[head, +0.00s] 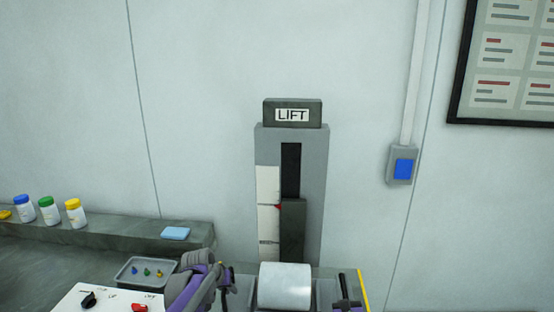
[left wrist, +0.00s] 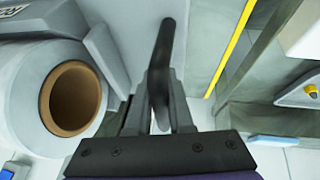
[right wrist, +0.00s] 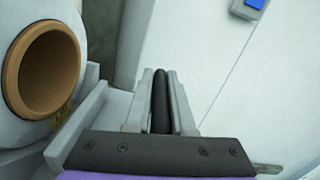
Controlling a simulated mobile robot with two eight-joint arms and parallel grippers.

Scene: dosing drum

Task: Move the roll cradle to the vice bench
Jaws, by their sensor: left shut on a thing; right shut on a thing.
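The roll cradle (head: 325,291) is grey and shows at the bottom of the head view. It carries a large white roll (head: 285,284) with a brown core, lying on its side. My left gripper (left wrist: 159,105) is shut on the cradle's black bar handle (left wrist: 166,45) beside the roll. My right gripper (right wrist: 160,98) is shut on the dark handle (right wrist: 161,80) at the cradle's other side. Parts of the cradle's grey side walls show in both wrist views. The cradle's underside is hidden, so I cannot tell whether it rests on anything. The vice bench is not identifiable.
A grey LIFT column (head: 316,160) stands against the wall behind the roll. A yellow edge (head: 363,290) runs right of the cradle.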

